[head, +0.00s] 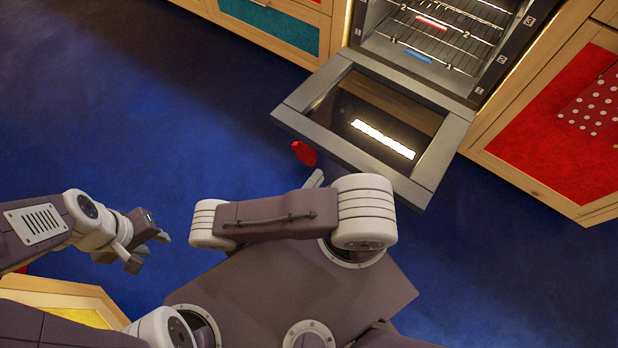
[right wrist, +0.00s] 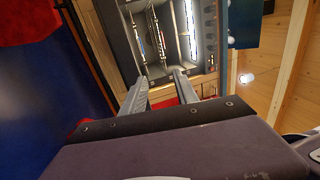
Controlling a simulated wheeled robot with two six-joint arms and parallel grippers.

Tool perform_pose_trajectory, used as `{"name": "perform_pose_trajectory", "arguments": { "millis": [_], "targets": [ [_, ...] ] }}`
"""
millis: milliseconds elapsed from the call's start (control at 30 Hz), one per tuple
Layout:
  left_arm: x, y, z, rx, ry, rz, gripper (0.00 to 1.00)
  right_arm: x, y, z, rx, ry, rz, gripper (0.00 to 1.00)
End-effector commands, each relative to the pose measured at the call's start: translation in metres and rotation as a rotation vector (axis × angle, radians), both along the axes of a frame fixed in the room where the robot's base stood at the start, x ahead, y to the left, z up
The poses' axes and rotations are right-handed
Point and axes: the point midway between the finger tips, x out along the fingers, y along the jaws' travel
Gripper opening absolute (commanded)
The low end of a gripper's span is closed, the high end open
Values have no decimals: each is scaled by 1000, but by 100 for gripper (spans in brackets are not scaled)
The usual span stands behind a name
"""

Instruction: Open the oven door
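The oven door (head: 290,118) is swung down and open in the head view, a grey frame around a dark glass pane with a bright reflection. Behind it the oven (head: 430,45) shows its wire racks and numbered shelf levels. My right gripper (right wrist: 160,88) has its two fingers apart with nothing between them, facing the oven interior in the right wrist view. In the head view my right arm's links mostly hide it, below the door's near edge. My left gripper (head: 148,248) is at the lower left, well away from the door, its fingers apart and empty.
A small red object (head: 304,153) shows just left of the door; its kind is unclear. Wooden cabinets with a teal panel (head: 270,22) and a red panel (head: 560,120) flank the oven. A yellow-panelled wooden unit (head: 75,300) is at lower left. The blue floor (head: 130,110) is clear at left.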

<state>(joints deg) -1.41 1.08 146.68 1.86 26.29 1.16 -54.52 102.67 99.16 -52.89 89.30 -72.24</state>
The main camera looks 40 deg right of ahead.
Motion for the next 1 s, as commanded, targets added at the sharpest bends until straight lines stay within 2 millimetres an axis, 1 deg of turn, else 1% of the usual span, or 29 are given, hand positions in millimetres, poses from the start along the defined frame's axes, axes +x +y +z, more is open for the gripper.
{"name": "perform_pose_trajectory", "arguments": {
  "millis": [300, 367, 400, 433, 467, 567, 600, 700, 733, 800, 833, 900, 1000],
  "targets": [
    [0, 0, 0, 0, 0, 0, 36, -1, -1, 0, 0, 0, -1, 36],
    [0, 0, 0, 0, 0, 0, 36, 0, -1, -1, 7, -13, -2, 19],
    [0, 0, -2, 0, 0, 0, 36, 2, 0, -3, 28, -54, -2, 8],
    [0, 0, -3, 0, 0, 0, 36, 6, 1, -6, 56, -111, -2, 0],
    [0, 0, -5, 0, 0, 0, 36, 11, 2, -10, 94, -191, 1, 0],
    [0, 0, -12, 0, 0, 0, 36, 38, 5, -20, 248, -594, 1, 0],
    [0, 0, -24, 0, 0, 0, 36, 46, 3, -41, 287, -743, 43, 0],
    [0, 0, -37, 0, 0, 0, 36, 66, -1, -66, 381, -1099, 135, 0],
    [0, 0, -39, 0, 0, 0, 36, 71, -2, -72, 405, -1189, 161, 0],
    [0, 0, -51, 0, 0, 0, 36, 74, -6, -97, 450, -1321, 246, 0],
    [0, 0, -52, 0, 0, 0, 36, 75, -6, -102, 468, -1363, 275, 0],
    [0, 0, -53, 0, 0, 0, 36, 76, -7, -108, 495, -1427, 317, 0],
    [0, 0, -52, 0, 0, 0, 36, 77, -7, -108, 507, -1453, 334, 0]
  ]
}}
